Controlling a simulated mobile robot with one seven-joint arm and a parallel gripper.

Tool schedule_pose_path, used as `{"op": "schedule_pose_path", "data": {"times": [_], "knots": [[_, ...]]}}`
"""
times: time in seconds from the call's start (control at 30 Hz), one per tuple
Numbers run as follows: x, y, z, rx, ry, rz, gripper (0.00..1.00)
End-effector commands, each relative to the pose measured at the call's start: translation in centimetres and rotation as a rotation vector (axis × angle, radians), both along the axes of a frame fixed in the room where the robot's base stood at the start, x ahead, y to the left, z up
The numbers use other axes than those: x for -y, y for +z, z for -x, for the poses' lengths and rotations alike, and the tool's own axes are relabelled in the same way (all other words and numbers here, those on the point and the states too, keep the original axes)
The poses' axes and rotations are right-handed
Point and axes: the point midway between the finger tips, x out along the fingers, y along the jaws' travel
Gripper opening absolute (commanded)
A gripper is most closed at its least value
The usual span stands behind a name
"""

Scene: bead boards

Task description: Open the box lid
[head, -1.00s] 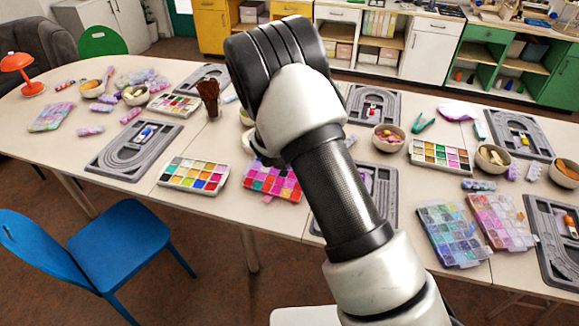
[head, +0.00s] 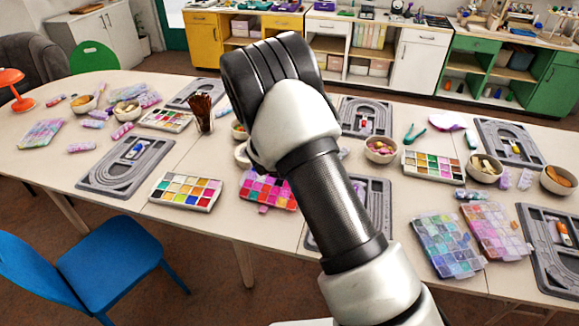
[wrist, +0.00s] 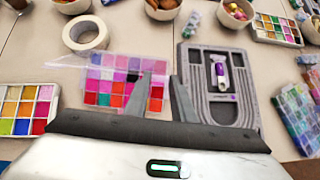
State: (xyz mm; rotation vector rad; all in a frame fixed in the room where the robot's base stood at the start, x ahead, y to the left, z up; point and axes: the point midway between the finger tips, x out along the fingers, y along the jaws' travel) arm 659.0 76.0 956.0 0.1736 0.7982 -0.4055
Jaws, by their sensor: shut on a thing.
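The bead box (wrist: 105,88), with pink, purple and red square compartments, lies on the table below my gripper in the wrist view. The box also shows in the head view (head: 262,190), its right part hidden by my arm. A clear lid (wrist: 66,62) shows as a faint strip along the box's far edge and past its left side; its exact angle is hard to tell. My gripper (wrist: 158,95) is over the box's right side, with a small gap between its fingers. It is shut on the lid, though the clear plastic at the fingertips barely shows. My arm hides the gripper in the head view.
A grey track board (wrist: 221,105) lies close right of the box, a colour palette (wrist: 28,107) to its left. More bead boxes (head: 447,245) and bowls (head: 382,150) crowd the right. A blue chair (head: 110,262) stands in front.

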Motion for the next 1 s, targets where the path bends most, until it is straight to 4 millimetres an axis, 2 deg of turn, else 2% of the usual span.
{"op": "schedule_pose_path", "data": {"times": [0.4, 0.43, 0.53, 0.83, 1.0], "knots": [[-0.1, 0.1, -0.1, 0.001, 0.002, 0.000, 0.00], [-0.1, 0.1, -0.1, 0.001, 0.002, 0.000, 0.26], [-0.1, 0.1, 0.0, 0.001, 0.002, 0.000, 0.42], [-0.1, 0.1, 0.0, 0.000, 0.001, -0.001, 0.42], [-0.6, 1.3, 1.0, 0.002, 0.002, -0.002, 0.42]]}}
